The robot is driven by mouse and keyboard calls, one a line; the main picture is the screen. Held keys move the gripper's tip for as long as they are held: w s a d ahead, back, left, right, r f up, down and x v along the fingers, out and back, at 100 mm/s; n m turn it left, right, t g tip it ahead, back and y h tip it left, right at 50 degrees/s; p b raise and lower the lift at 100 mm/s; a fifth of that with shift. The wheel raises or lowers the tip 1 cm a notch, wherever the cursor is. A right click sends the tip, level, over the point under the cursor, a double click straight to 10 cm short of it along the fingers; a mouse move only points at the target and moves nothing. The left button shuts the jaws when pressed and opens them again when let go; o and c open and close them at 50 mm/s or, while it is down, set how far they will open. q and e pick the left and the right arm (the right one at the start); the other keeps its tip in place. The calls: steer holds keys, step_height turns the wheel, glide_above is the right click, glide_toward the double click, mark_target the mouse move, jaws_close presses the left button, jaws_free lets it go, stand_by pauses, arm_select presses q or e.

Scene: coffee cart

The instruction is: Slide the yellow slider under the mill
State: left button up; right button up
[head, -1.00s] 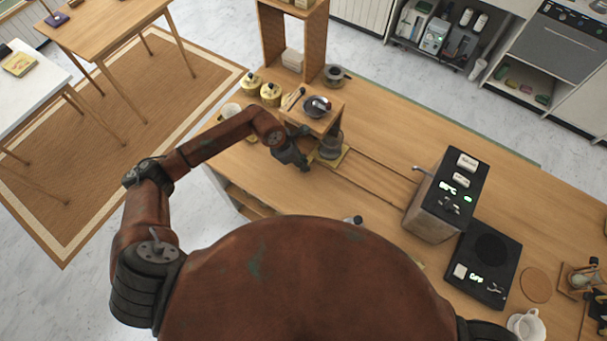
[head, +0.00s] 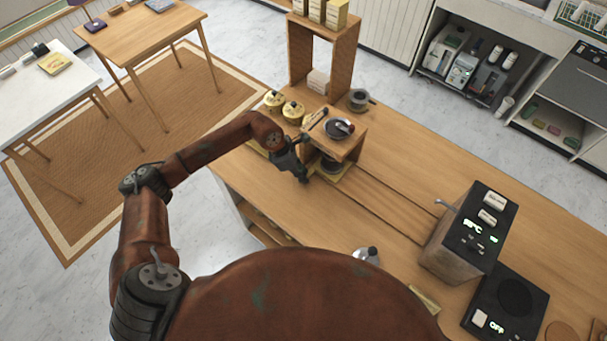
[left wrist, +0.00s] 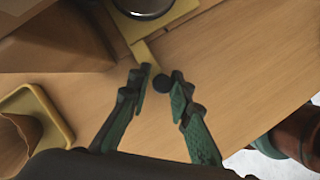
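The mill (head: 350,147) is a wooden box-like stand with a dark bowl on top. The yellow slider (head: 338,175) lies low at the mill's front opening, partly hidden under it, with a dark round container (head: 330,165) on it. In the left wrist view the slider's yellow plate (left wrist: 178,18) is at the top, and a narrow yellow strip runs from it to a dark round knob (left wrist: 161,83). My left gripper (head: 303,174) is beside the mill's front; its fingertips (left wrist: 162,76) are closed in around the knob. My right gripper is not in view.
Yellow-lidded canisters (head: 293,112) stand left of the mill. Two rails (head: 385,200) run along the counter to a grey machine (head: 462,232). A tall wooden shelf (head: 322,50) stands behind.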

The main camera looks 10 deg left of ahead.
arm_select(q)
steer(key=o, duration=0.4)
steer(key=shift+a, duration=0.15)
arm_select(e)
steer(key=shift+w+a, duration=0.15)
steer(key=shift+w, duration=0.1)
arm_select(q)
steer(key=shift+r, duration=0.1)
steer(key=v, duration=1.1)
steer(key=shift+r, duration=0.35)
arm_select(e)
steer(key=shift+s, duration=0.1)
arm_select(q)
steer(key=shift+a, duration=0.1)
